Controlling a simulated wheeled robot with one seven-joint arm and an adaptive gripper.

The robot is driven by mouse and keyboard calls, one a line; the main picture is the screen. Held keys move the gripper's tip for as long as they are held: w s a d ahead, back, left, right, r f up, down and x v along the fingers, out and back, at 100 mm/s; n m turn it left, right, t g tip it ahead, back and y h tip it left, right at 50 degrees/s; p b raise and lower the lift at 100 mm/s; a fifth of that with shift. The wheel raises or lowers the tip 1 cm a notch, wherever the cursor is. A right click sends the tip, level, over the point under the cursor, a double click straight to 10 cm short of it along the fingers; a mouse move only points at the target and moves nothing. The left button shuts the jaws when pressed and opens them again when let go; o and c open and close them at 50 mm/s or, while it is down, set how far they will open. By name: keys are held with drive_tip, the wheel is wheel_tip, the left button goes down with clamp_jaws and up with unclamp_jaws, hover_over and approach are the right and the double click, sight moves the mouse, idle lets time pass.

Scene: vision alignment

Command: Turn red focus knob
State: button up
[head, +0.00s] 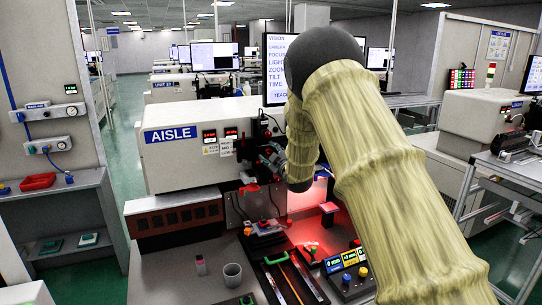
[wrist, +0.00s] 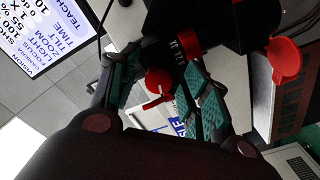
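In the head view my gripper (head: 272,160) is at the dark camera assembly on the machine's front, partly hidden by my arm. The knob is not clearly seen there.
Another red part (wrist: 284,62) sits to the right in the wrist view. The white AISLE machine (head: 195,150) stands behind. A monitor (head: 276,75) is above it. Below are a grey cup (head: 232,274), trays with tools (head: 290,280) and a button box (head: 348,272).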

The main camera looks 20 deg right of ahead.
drive_tip(key=s, duration=1.2)
drive_tip(key=shift+d, duration=0.2)
drive_tip(key=s+a+f+m+g, duration=0.25)
drive_tip(key=s+f, duration=0.45)
drive_tip(key=f, duration=0.5)
drive_tip(key=s+a+f+m+g+h, duration=0.1)
drive_tip(key=s+f+g, duration=0.2)
drive_tip(key=s+f, duration=0.65)
drive_tip(key=s+a+f+m+g, duration=0.2)
drive_tip(key=s+f+g, duration=0.15)
drive_tip(key=f, duration=1.15)
drive_tip(key=s+a+f+m+g, duration=0.1)
drive_tip(key=s+f, duration=0.4)
drive_tip(key=s, duration=0.7)
drive_tip(key=s+a+f+m+g, duration=0.2)
drive_tip(key=s+a+f+g, duration=0.2)
drive_tip(key=s, duration=0.9)
drive_tip(key=s+a+f+m+g, duration=0.2)
drive_tip(key=s+f, duration=0.4)
drive_tip(key=s, duration=0.7)
drive_tip(key=shift+s+a+g, duration=0.25)
drive_tip(key=shift+a+g, duration=0.4)
drive_tip(key=shift+g, duration=0.35)
